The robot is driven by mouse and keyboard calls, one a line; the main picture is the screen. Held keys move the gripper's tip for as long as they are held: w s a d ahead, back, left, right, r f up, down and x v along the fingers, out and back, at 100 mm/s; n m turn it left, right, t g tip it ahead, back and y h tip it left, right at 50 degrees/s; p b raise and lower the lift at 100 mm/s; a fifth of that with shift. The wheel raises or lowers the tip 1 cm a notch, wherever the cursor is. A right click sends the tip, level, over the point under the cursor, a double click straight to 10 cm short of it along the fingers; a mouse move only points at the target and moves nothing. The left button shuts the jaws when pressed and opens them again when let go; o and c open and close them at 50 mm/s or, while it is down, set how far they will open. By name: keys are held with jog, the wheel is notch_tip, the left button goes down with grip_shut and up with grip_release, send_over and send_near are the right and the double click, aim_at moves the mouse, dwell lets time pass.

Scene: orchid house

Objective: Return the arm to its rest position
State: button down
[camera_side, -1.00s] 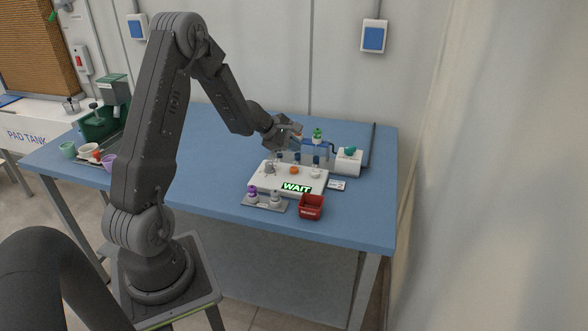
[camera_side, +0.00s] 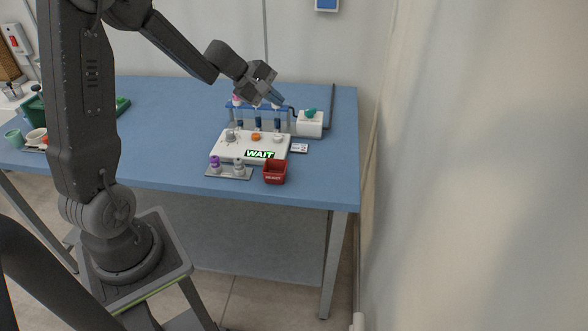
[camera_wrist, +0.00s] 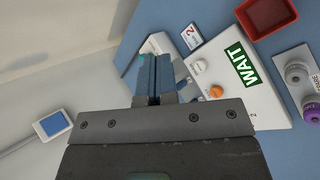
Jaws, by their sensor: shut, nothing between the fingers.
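My gripper (camera_side: 276,99) hangs in the air over the back of the blue table, at the blue rack in the side view. It looks shut, with nothing held. In the wrist view, my gripper (camera_wrist: 153,78) shows two blue-grey fingers pressed together. The arm is raised and reaches right from its stand. The fingertips cover part of the rack in the side view, so I cannot tell their height above it.
The blue rack (camera_side: 244,108) holds tubes. Beside it stands a white box (camera_side: 310,125). In front are a white board with a WAIT sign (camera_side: 259,154), a red bin (camera_side: 275,173) and a grey tray (camera_side: 213,174) with small bottles.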

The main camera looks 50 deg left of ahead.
jog(key=s+d+r+m+g, duration=0.1)
jog(key=s+d+r+m, duration=0.4)
jog(key=d, duration=0.3)
jog(key=s+d+r+m+g, duration=0.2)
jog(key=s+d+r+m, duration=0.1)
jog(key=s+d+m, duration=0.4)
jog(key=s+d+m+y, duration=0.3)
jog(key=s+m, duration=0.3)
jog(key=s, duration=0.5)
jog(key=shift+s+d+r+m+y, duration=0.15)
jog(key=shift+d+r+m+y, duration=0.15)
jog(key=shift+d, duration=0.1)
dwell(0.3)
